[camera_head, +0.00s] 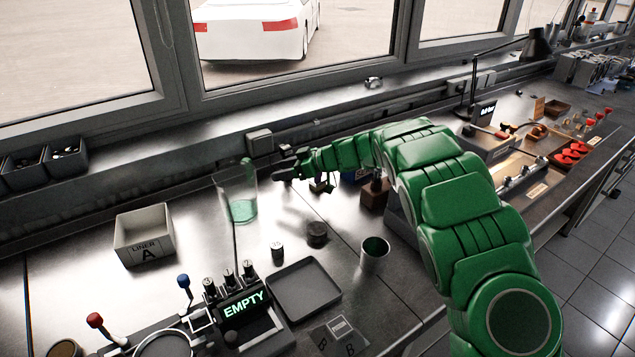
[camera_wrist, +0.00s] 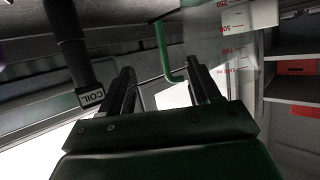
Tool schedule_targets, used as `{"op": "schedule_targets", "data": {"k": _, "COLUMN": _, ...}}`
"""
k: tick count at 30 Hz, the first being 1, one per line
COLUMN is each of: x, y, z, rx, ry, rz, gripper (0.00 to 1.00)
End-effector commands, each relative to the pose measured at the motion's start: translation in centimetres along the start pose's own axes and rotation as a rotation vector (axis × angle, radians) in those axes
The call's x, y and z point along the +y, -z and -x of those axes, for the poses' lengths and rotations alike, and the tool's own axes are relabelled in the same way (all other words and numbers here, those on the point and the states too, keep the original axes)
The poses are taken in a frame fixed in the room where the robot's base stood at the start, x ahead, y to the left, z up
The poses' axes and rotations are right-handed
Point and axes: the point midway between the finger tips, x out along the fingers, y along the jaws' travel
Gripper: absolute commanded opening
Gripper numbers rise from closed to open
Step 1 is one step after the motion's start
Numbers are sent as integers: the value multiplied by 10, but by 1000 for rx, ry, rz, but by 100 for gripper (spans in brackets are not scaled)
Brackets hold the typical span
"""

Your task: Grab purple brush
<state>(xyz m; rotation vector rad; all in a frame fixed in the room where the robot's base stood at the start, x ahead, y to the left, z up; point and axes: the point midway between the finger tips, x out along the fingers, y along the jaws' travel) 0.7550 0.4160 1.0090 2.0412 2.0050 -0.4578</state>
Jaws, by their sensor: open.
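I cannot make out a purple brush in either view. A thin green bent rod (camera_wrist: 162,48) shows beyond and between the fingers. I cannot tell how far it is from them. Clear measuring glass with red marks (camera_wrist: 232,52) is at the upper right there.
A bin marked LINER A (camera_head: 145,235) stands at left. A dark tray (camera_head: 303,290), a metal cup (camera_head: 375,253) and a fixture with an EMPTY display (camera_head: 243,304) are nearer. A brown block (camera_head: 374,194) stands beside my arm. A dark tube marked COIL (camera_wrist: 72,50) hangs left in the wrist view.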

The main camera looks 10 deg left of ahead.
Motion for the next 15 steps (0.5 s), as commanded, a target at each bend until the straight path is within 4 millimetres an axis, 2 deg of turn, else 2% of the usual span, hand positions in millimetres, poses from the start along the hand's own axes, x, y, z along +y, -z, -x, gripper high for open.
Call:
{"op": "schedule_targets", "data": {"k": 9, "x": -1, "y": 37, "z": 16, "rx": 0, "ry": -3, "rz": 3, "gripper": 62}}
{"op": "schedule_targets", "data": {"k": 15, "x": 2, "y": 49, "z": 18, "rx": 28, "ry": -41, "rz": -2, "gripper": 62}}
